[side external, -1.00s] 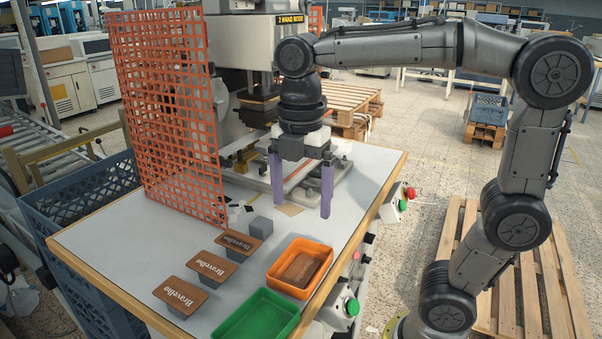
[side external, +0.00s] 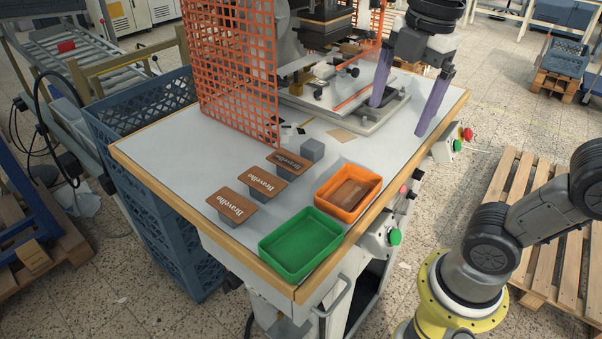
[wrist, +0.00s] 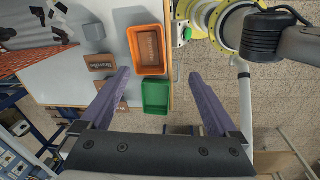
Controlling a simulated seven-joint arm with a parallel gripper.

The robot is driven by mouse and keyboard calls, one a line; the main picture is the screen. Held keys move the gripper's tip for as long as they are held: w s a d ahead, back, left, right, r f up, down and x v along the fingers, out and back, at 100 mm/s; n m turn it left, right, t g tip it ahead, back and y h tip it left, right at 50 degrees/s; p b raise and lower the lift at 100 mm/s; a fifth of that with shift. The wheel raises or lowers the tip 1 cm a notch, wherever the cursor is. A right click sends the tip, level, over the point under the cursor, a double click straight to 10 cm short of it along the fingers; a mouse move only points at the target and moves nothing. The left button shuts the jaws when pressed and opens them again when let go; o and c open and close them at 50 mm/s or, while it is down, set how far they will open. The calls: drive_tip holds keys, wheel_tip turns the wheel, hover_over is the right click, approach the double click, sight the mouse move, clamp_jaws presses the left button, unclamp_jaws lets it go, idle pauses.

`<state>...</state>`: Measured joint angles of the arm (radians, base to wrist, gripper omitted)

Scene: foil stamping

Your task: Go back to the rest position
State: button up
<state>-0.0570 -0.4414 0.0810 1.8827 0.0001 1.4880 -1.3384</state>
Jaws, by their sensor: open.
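My gripper (side external: 405,115) is open and empty, with its two purple fingers wide apart. In the side external view it hangs over the table's back right part, in front of the press. In the wrist view my gripper (wrist: 112,103) shows its fingers spread, with nothing between them but the view of the table and floor below. An orange tray (side external: 374,199) holds a brown plate (side external: 350,193) and also shows in the wrist view (wrist: 151,70). A green tray (side external: 302,246) is empty and stands beside the orange one.
Several brown "Bravelho" plates on grey blocks (side external: 232,205) stand in a row on the table (side external: 180,153). A grey cube (side external: 312,149) is near them. An orange mesh guard (side external: 237,70) stands at the left of the press. Push-button boxes (side external: 380,241) line the table's right edge.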

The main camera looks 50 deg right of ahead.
drive_tip(key=s+d+f+m+t, duration=0.1)
drive_tip(key=s+f+m+t, duration=0.2)
drive_tip(key=f+m, duration=0.7)
drive_tip(key=m+t, duration=0.1)
drive_tip(key=m, duration=0.5)
drive_tip(key=shift+s+f, duration=0.15)
drive_tip(key=shift+s, duration=0.15)
